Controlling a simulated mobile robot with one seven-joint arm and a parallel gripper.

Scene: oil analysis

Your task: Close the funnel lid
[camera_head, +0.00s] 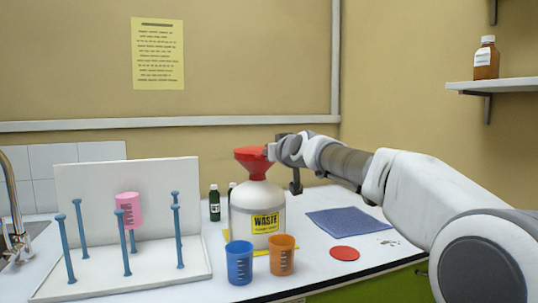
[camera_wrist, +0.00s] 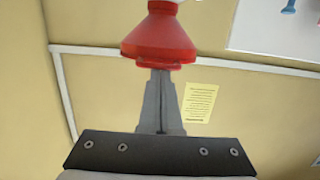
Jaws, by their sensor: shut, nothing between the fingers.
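The red funnel (camera_head: 257,164) stands on top of the white waste bottle (camera_head: 262,213), which has a yellow label. The funnel's top looks like a flat red surface, but I cannot tell for sure whether the lid lies fully shut. In the wrist view the funnel (camera_wrist: 160,35) appears upside down, its wide end towards my fingers. My gripper (camera_wrist: 158,75) is shut and empty, its fingertips at the funnel's wide end; contact is unclear. In the head view my gripper (camera_head: 271,152) is at the funnel's upper right side, its fingertips hard to make out.
A blue cup (camera_head: 239,262) and an orange cup (camera_head: 282,255) stand before the bottle. A red disc (camera_head: 345,253) and a blue mat (camera_head: 348,222) lie to the right. A white rack (camera_head: 105,265) with blue pegs and a pink cup (camera_head: 129,209) stands left. Dark small bottles (camera_head: 214,203) stand behind.

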